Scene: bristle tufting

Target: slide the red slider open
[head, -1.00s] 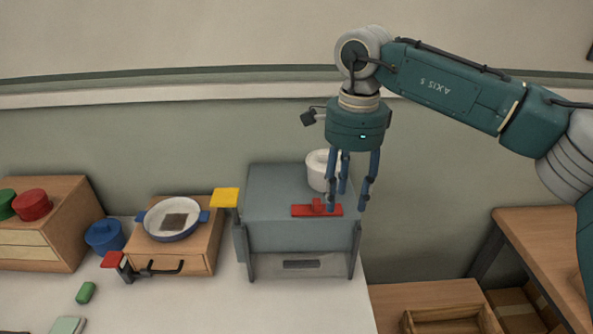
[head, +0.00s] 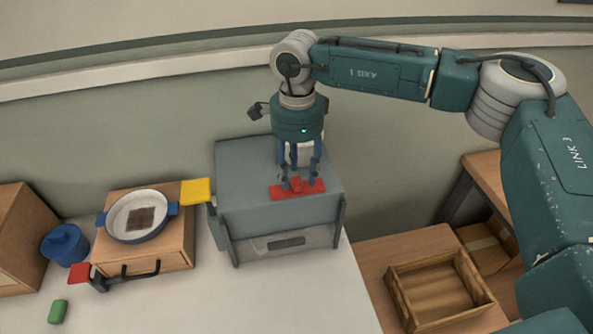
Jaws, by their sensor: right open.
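The red slider (head: 297,188) is a flat red strip with a small raised red knob, on top of the grey box (head: 242,168) near its front edge. My right gripper (head: 299,182) comes down from above with its blue fingers around the knob. The fingers are open, and I cannot tell whether they touch the knob. My left gripper is not in view.
A yellow block (head: 196,191) sticks out at the box's left. A wooden drawer unit (head: 170,255) carries a white and blue pan (head: 139,216). An open wooden crate (head: 437,290) is at right.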

